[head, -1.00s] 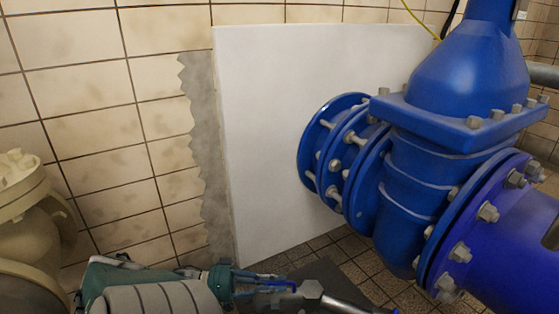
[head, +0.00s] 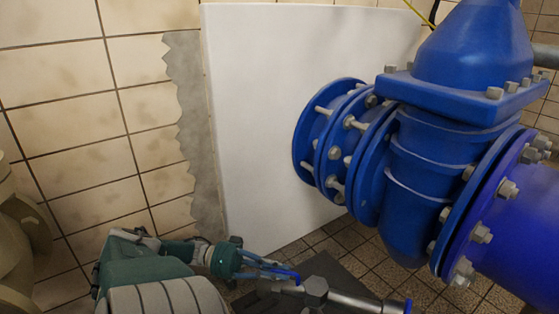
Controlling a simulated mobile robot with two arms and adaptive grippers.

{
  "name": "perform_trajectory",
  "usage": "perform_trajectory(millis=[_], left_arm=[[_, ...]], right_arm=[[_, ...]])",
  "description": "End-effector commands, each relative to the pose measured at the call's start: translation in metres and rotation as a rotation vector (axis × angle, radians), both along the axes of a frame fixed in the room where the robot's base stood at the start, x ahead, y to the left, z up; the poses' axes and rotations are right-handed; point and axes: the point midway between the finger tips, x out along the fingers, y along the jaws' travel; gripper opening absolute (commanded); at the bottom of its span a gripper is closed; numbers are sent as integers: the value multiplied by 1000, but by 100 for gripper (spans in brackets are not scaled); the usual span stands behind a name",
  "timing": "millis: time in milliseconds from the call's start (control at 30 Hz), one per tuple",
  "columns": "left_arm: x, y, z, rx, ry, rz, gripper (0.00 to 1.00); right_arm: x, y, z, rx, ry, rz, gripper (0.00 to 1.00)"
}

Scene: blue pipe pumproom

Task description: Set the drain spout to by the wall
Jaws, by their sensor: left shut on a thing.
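The drain spout (head: 355,301) is a grey metal pipe with a hexagonal fitting and a blue tip at its right end. It lies low in the head view, in front of the blue valve. My left gripper (head: 291,275) reaches in from the lower left and is shut on the spout's left part, beside the hexagonal fitting. The fingers partly cover the grip, so the exact contact is hidden. The tiled wall (head: 80,120) stands behind, at the left. My right gripper is not in view.
A large blue valve and flanged pipe (head: 440,130) fill the right side. A white panel (head: 255,120) leans on the wall behind it. A beige pipe fitting (head: 22,222) stands at the left edge. Tiled floor (head: 385,268) shows below the valve.

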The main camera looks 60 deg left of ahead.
Motion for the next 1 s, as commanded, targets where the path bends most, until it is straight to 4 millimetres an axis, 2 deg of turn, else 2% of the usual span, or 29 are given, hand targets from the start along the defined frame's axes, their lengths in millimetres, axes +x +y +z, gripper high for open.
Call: perform_trajectory(millis=[400, 433, 500, 833, 1000], left_arm=[[2, 2, 2, 2, -3, -1, 0], [2, 2, 3, 2, -3, -1, 14], [2, 2, 2, 1, -2, -2, 28], [0, 1, 2, 1, 1, -5, 28], [-1, 2, 13, 4, 2, -7, 28]], right_arm=[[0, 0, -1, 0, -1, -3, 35], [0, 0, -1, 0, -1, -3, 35], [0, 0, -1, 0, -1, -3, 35], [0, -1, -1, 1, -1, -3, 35], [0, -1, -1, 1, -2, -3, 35]])
